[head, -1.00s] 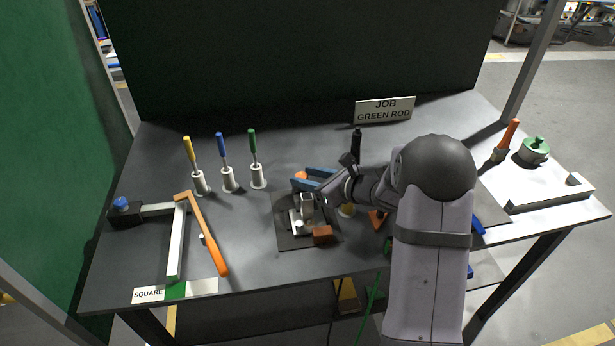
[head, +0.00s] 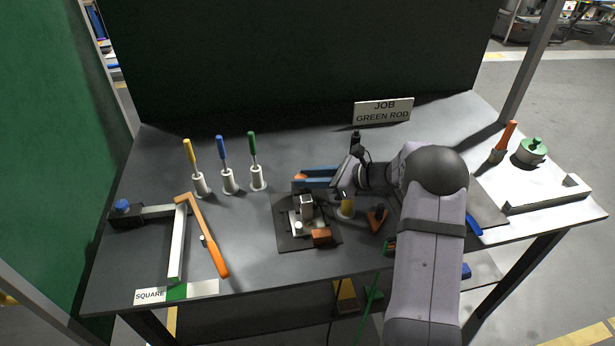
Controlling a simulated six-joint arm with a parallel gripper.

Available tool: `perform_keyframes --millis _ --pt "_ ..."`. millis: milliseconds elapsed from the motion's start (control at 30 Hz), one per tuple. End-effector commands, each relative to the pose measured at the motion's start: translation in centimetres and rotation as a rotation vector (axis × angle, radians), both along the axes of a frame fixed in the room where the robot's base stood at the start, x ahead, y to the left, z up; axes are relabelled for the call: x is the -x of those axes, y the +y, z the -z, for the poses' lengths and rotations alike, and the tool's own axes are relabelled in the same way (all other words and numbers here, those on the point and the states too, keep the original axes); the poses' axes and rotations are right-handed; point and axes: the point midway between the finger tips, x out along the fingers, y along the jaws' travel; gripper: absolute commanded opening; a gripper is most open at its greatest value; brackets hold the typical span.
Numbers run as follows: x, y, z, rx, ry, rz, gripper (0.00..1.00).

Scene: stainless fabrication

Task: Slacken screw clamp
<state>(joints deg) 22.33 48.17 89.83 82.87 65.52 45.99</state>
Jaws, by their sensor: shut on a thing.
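A small metal fixture (head: 298,222) with an upright block stands on a dark plate (head: 290,246), with a red-brown block (head: 321,236) at its front right. I cannot tell for sure which part is the screw clamp. My gripper (head: 338,192) is just right of the upright block, low over the table and seen from behind. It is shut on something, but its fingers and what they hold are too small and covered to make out.
Yellow, blue and green handled tools (head: 226,178) stand in white holders. An orange piece (head: 212,248) and a metal bar lie left, by a SQUARE label (head: 149,295). A JOB GREEN ROD sign (head: 384,111) stands behind. A green-topped pot (head: 532,150) is at right.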

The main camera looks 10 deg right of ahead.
Motion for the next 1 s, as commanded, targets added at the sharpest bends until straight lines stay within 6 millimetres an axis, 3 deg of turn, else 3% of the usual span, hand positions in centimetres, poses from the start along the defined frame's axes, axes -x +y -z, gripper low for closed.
perform_keyframes --millis 500,1000 --pt "-0.54 -0.31 0.14 0.000 0.000 -0.255 0.04" --pt "-0.62 -0.29 -0.03 -0.003 0.000 -0.311 0.04"
